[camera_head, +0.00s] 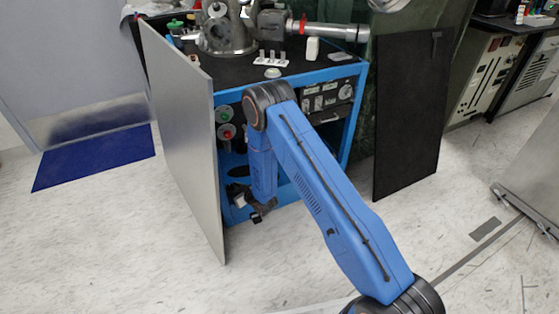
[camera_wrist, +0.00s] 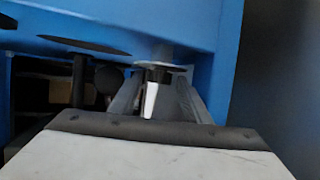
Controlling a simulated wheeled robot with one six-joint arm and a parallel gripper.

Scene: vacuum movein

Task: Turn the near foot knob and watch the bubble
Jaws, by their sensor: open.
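The blue cart (camera_head: 302,82) stands in the middle of the head view. My gripper (camera_head: 258,214) is low at its near lower frame, partly hidden by my own arm. In the wrist view my gripper (camera_wrist: 157,98) is open, with one grey finger on each side of a narrow pale and dark post (camera_wrist: 151,92) under a flat disc (camera_wrist: 160,66). This looks like the foot knob; I cannot tell whether the fingers touch it. A small round pale disc (camera_head: 273,73) on the cart top may be the bubble level; its bubble is too small to make out.
A grey panel (camera_head: 185,140) stands close left of my arm. A black panel (camera_head: 407,115) leans to the right of the cart. A metal chamber (camera_head: 228,35) sits on the cart top. A blue mat (camera_head: 95,158) lies at left. The floor at front left is clear.

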